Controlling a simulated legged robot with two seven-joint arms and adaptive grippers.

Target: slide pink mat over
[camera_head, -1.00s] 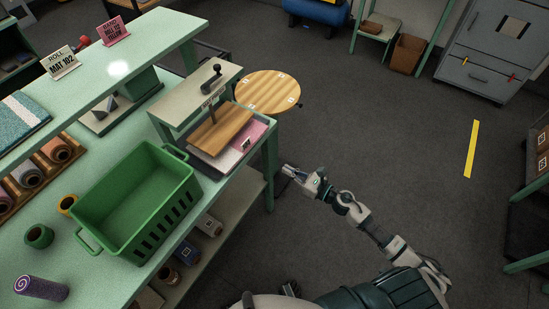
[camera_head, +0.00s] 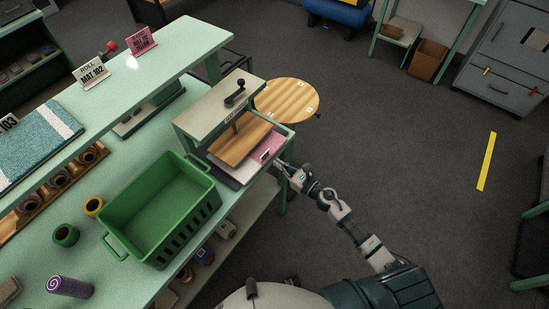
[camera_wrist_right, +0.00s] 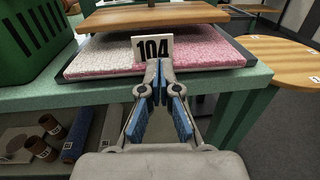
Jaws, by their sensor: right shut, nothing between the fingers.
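The pink mat (camera_head: 268,150), pink and white with a "104" tag, lies flat under the wooden press board (camera_head: 240,140) on the green bench. In the right wrist view the pink mat (camera_wrist_right: 205,52) fills the area ahead, and the tag (camera_wrist_right: 152,48) stands at its near edge. My right gripper (camera_head: 280,165) is at the bench edge beside the mat. In the right wrist view its fingertips (camera_wrist_right: 158,68) are together right before the tag, with nothing held; whether they touch it I cannot tell. My left gripper is not clearly visible.
A green basket (camera_head: 163,208) stands left of the press. A round wooden table (camera_head: 287,98) is just beyond the bench end. Spools and a rolled purple mat (camera_head: 69,287) lie on the bench at left. Open floor lies to the right.

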